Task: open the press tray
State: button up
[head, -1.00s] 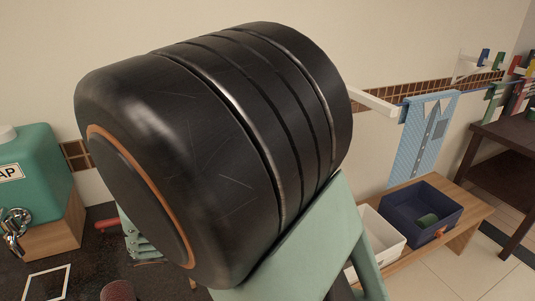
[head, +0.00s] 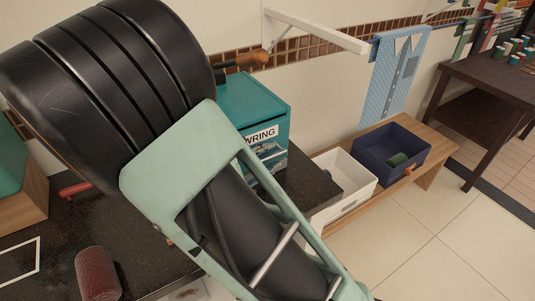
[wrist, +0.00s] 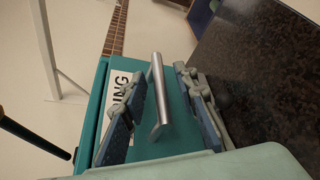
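A teal box (head: 245,98) labelled WRING stands on the dark counter behind my arm in the head view. In the wrist view its teal front (wrist: 178,125) bears a straight metal bar handle (wrist: 160,110). I take this front to be the press tray; no open gap shows at it. My gripper (wrist: 160,75) is open, with one blue-padded finger on each side of the handle. The bar lies between the fingers with space on both sides. My arm hides much of the box's lower front in the head view.
The dark speckled counter (wrist: 270,75) lies close beside the right finger. A white bin (head: 345,180) and a navy bin (head: 393,160) stand on a wooden bench to the right. A reddish cylinder (head: 97,273) is on the counter at lower left.

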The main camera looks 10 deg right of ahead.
jog(key=shift+w+d, duration=0.15)
jog(key=shift+d, duration=0.1)
grip_shut()
dwell(0.3)
